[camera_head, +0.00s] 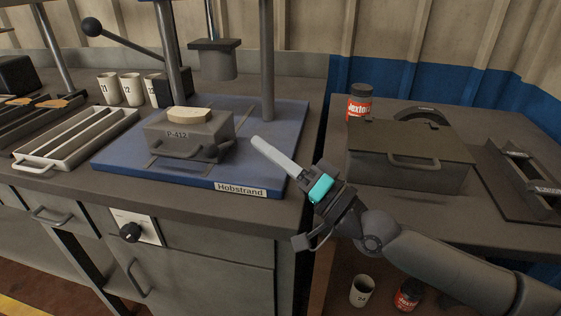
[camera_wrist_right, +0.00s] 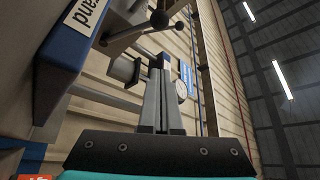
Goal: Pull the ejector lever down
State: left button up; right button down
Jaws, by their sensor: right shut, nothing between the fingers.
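A lever with a black ball knob (camera_head: 92,27) slants down to the press at the back left in the head view. A ball-ended lever (camera_wrist_right: 158,19) also shows near the top of the wrist view; I cannot tell which lever is the ejector. The grey P-412 mould (camera_head: 190,133), with a pale pad on top, sits on the blue Hobstrand press base (camera_head: 282,128), under the raised ram (camera_head: 214,62). My right gripper (camera_head: 258,143) is shut and empty, apart from everything, over the base's right side. Its fingers meet in the wrist view (camera_wrist_right: 159,75). My left gripper is not in view.
Trays (camera_head: 80,135) and numbered cups (camera_head: 108,90) stand left of the press. A dark lidded box (camera_head: 405,180) and a red-labelled can (camera_head: 359,102) stand on the right bench. Two upright columns, one being the right post (camera_head: 267,60), flank the ram.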

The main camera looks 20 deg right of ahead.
jog(key=shift+d+v, duration=0.2)
jog(key=shift+v, duration=1.1)
jog(key=shift+w+f, duration=0.2)
